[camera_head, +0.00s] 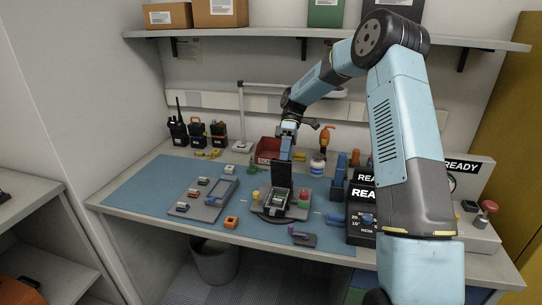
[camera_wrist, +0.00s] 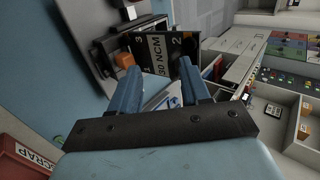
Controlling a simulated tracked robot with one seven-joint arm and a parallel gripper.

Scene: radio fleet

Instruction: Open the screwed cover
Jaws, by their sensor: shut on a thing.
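The black cover (camera_head: 281,174) stands nearly upright over the rear of a small grey device (camera_head: 276,201) at the middle of the bench. The device's top is uncovered, and its inside shows. My gripper (camera_head: 285,156) comes down from above and is shut on the cover's upper part. I cannot tell whether the cover still touches the device.
A red scrap bin (camera_head: 267,152) stands behind the device. A grey tray (camera_head: 207,198) with small parts lies left, and a small orange block (camera_head: 231,222) lies in front. A black readout box (camera_head: 362,215) stands right. Blue mat at far left is clear.

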